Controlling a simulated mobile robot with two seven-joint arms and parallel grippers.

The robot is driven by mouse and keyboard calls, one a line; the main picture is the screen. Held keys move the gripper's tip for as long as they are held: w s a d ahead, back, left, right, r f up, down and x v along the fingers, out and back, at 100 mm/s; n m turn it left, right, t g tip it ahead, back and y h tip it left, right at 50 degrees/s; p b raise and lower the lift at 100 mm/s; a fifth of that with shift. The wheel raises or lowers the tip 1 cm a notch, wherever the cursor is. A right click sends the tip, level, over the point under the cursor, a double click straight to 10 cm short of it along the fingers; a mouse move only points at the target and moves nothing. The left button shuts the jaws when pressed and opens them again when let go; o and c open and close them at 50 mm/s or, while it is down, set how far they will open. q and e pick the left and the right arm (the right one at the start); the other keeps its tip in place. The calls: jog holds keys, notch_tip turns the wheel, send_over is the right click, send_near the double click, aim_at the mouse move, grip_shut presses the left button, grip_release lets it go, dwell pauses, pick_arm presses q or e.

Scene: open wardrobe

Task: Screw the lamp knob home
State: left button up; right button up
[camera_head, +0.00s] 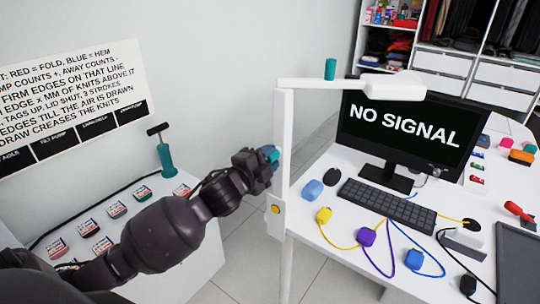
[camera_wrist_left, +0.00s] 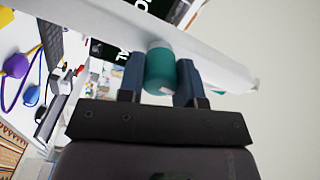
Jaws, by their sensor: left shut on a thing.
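The white desk lamp has an upright post (camera_head: 284,150), with a horizontal arm (camera_head: 320,84) and a lamp head (camera_head: 393,85) at its top. My left gripper (camera_head: 268,158) is at the left side of the post, about halfway up. It is shut on a teal knob (camera_wrist_left: 160,68), a short cylinder that shows between the two fingers in the left wrist view. The knob's far end is close against the white post (camera_wrist_left: 215,68); I cannot tell how deep it sits. A green cylinder (camera_head: 330,69) stands upright on the lamp arm. My right gripper is not in view.
A yellow button (camera_head: 276,209) is low on the post. The desk right of it holds a monitor (camera_head: 405,128), a keyboard (camera_head: 388,204) and several coloured blocks with cords. At left, a white table (camera_head: 190,240) bears a teal pump (camera_head: 165,158) and labelled tags below a sign.

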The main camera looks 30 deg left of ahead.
pick_arm(q)
jog(key=m, duration=0.4)
jog(key=shift+c, duration=0.3)
jog(key=m, duration=0.3)
jog(key=shift+m, duration=0.4)
jog(key=m, duration=0.9)
jog(key=shift+m, duration=0.3)
jog(key=o, duration=1)
jog(key=shift+o, duration=0.2)
jog(key=shift+c, duration=0.4)
